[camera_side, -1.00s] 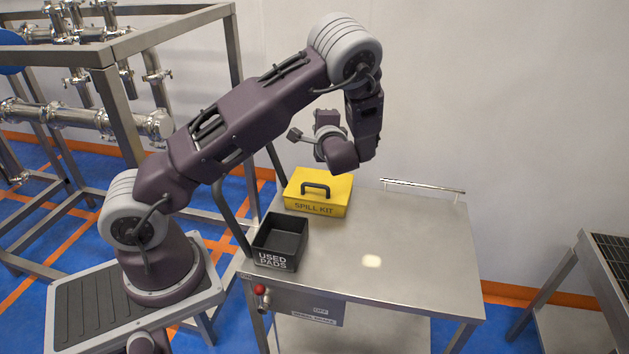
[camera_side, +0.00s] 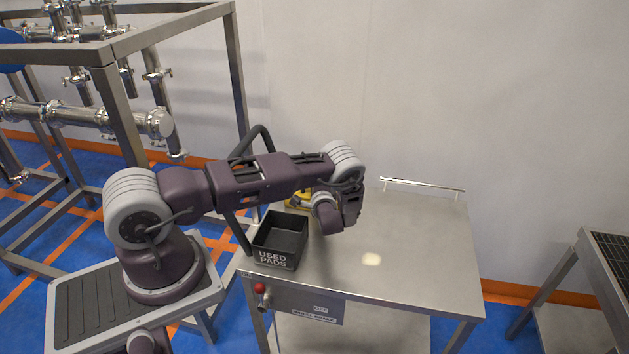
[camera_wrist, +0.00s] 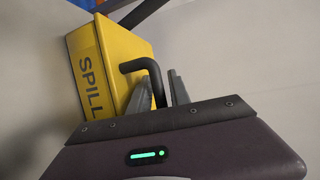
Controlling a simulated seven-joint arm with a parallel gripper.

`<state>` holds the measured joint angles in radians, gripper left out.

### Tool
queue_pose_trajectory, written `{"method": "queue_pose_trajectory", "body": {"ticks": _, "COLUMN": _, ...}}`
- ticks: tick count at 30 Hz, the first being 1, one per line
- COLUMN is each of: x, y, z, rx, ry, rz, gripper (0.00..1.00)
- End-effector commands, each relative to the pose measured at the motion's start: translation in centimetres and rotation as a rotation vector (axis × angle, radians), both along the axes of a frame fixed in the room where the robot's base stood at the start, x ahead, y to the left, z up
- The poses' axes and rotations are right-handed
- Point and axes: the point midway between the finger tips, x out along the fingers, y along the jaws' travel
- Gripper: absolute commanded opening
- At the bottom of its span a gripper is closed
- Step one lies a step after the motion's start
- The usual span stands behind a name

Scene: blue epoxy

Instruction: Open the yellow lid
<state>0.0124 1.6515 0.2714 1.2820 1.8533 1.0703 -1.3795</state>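The yellow spill kit lid (camera_wrist: 122,50) fills the upper left of the wrist view, on the box with the "SPILL" lettering. Its black handle (camera_wrist: 133,66) rises from the top. My gripper (camera_wrist: 159,73) is open at the handle, with one grey finger on each side of the handle's bar. Contact between fingers and handle cannot be told. In the side view only a bit of the yellow kit (camera_side: 298,197) shows past my arm, and my fingertips are hidden there. The lid looks shut.
A black "USED PADS" bin (camera_side: 280,240) stands close in front of the kit on the steel cart (camera_side: 400,250). The cart's right part is clear. A pipe frame (camera_side: 110,60) stands at the left, and a wall lies behind.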

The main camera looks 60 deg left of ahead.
Motion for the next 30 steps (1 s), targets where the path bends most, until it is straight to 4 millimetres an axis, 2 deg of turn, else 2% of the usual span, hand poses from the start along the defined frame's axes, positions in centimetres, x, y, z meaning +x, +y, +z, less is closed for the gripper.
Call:
{"method": "queue_pose_trajectory", "body": {"ticks": 7, "x": 0.1, "y": 0.2, "z": -0.05, "rx": 0.0, "ry": 0.001, "rz": -0.001, "gripper": 0.23}}
{"method": "queue_pose_trajectory", "body": {"ticks": 11, "x": 0.1, "y": 0.18, "z": -0.04, "rx": 0.0, "ry": 0.001, "rz": -0.001, "gripper": 0.0}}
{"method": "queue_pose_trajectory", "body": {"ticks": 30, "x": 0.09, "y": 0.14, "z": -0.04, "rx": 0.0, "ry": 0.001, "rz": -0.001, "gripper": 0.0}}
